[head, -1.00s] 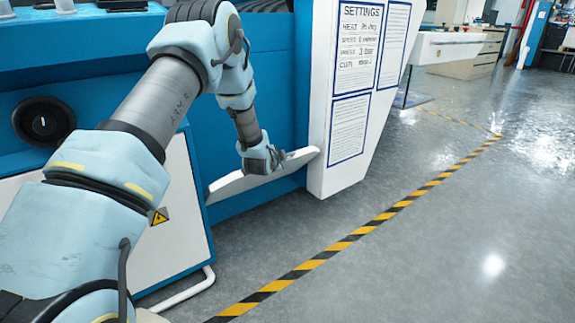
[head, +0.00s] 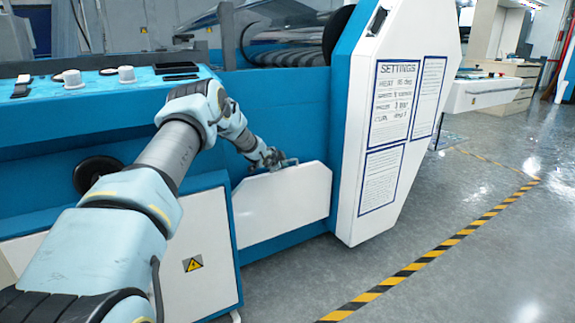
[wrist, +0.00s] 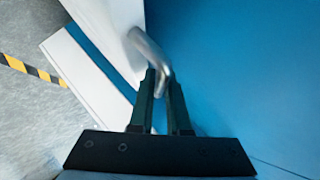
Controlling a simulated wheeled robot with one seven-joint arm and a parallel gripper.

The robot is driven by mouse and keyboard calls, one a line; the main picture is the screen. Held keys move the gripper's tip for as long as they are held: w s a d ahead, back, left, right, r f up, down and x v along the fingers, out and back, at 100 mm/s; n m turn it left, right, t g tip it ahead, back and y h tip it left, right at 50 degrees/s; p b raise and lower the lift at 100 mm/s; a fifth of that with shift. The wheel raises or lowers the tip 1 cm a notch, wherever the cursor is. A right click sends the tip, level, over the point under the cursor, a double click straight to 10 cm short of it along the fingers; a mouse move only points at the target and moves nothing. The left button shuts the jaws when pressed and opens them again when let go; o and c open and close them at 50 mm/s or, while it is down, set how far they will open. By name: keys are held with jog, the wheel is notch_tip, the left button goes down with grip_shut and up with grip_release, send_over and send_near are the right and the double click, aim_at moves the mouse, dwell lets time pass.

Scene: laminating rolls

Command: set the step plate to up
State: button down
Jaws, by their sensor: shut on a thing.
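The step plate (head: 283,205) is a white panel with cut corners, low on the blue side of the machine. It stands nearly upright, close to the blue wall. My gripper (head: 284,163) is at its top edge in the head view. In the wrist view my gripper (wrist: 161,82) is shut on a silver metal handle (wrist: 150,48), which passes between the dark fingers. How the handle joins the plate is hard to see.
A white end housing with a settings sheet (head: 396,97) stands just right of the plate. A white cabinet door (head: 186,260) with a warning sign is to its left. Yellow-black tape (head: 440,250) crosses the open grey floor at right.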

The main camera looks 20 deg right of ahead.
jog(key=shift+w, duration=0.65)
jog(key=c, duration=1.2)
grip_release()
jog(key=shift+o, duration=0.2)
jog(key=shift+s, duration=0.15)
jog(key=v, duration=1)
jog(key=shift+a+r+p, duration=0.25)
jog(key=shift+a+p, duration=0.05)
jog(key=shift+p, duration=0.1)
jog(key=shift+o, duration=0.3)
jog(key=shift+s, duration=0.1)
